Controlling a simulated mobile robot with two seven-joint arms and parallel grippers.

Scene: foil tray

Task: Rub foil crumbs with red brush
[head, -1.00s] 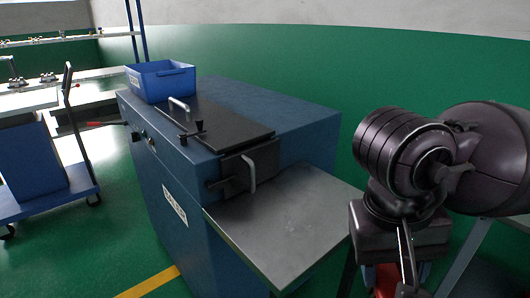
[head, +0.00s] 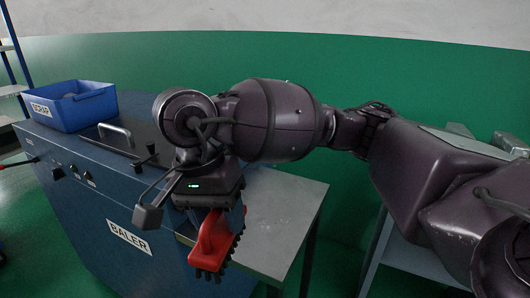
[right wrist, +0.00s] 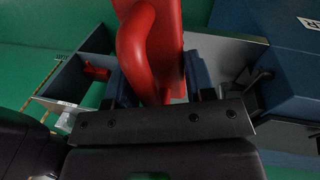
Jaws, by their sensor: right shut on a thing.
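My right gripper (head: 222,218) is shut on the handle of the red brush (head: 212,245), whose dark bristles show along its edge. In the head view the brush hangs tilted in front of the baler, over or beside the left part of the grey metal shelf (head: 285,205); its height above the shelf is unclear. In the right wrist view the red handle (right wrist: 150,45) sits between the fingers (right wrist: 160,88), with the grey shelf partly behind it (right wrist: 228,58). I cannot make out any foil crumbs. The arm and brush hide part of the shelf. My left gripper is not in view.
The blue baler (head: 95,215) has a dark lid with a metal handle (head: 115,135). A blue bin (head: 70,105) stands on its far left end. In the right wrist view, a compartmented container (right wrist: 75,75) at left holds a small red thing (right wrist: 97,72).

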